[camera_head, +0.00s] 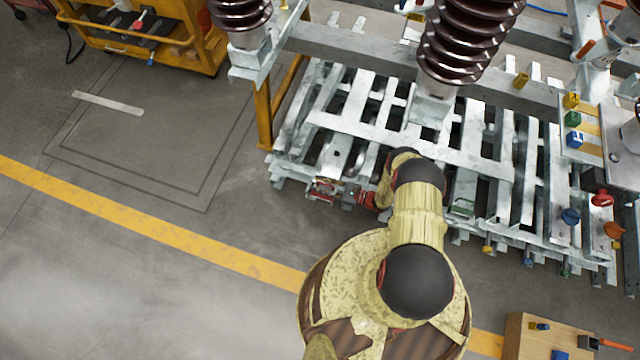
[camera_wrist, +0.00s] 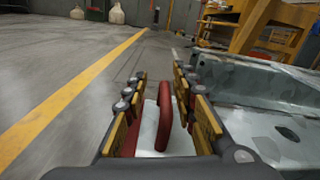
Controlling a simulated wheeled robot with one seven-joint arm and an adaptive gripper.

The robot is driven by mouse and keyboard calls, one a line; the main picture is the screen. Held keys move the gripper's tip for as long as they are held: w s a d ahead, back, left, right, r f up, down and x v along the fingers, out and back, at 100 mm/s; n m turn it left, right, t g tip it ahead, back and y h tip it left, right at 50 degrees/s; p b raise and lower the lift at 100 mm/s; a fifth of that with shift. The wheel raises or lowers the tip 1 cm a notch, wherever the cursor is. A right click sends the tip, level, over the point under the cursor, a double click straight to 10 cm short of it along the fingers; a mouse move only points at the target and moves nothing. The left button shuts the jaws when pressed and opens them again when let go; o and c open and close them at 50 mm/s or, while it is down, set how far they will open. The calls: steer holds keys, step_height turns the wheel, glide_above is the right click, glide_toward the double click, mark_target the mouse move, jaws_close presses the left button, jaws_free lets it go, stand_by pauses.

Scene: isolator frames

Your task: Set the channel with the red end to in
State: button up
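In the wrist view, a red handle-like end (camera_wrist: 166,112) on a pale metal strip (camera_wrist: 150,128) stands between the two fingers of my gripper (camera_wrist: 160,76). The fingers are apart, with a gap between the left finger and the red piece; the right finger is close beside it, and I cannot tell whether it touches. In the head view my gripper (camera_head: 325,190) is low at the front left corner of the slatted metal frame (camera_head: 370,130). The red end cannot be told apart from my gripper there, and my arm covers part of the frame's front edge.
Yellow (camera_head: 488,249), blue (camera_head: 528,262) and green (camera_head: 565,268) ends show along the frame's front edge. Ribbed brown insulators (camera_head: 465,45) rise above it. Red (camera_head: 601,199) and blue (camera_head: 570,215) knobs are at right. Floor at left is clear up to a yellow cart (camera_head: 190,45).

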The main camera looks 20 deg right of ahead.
steer(key=v, duration=1.2)
steer(key=shift+c, duration=0.4)
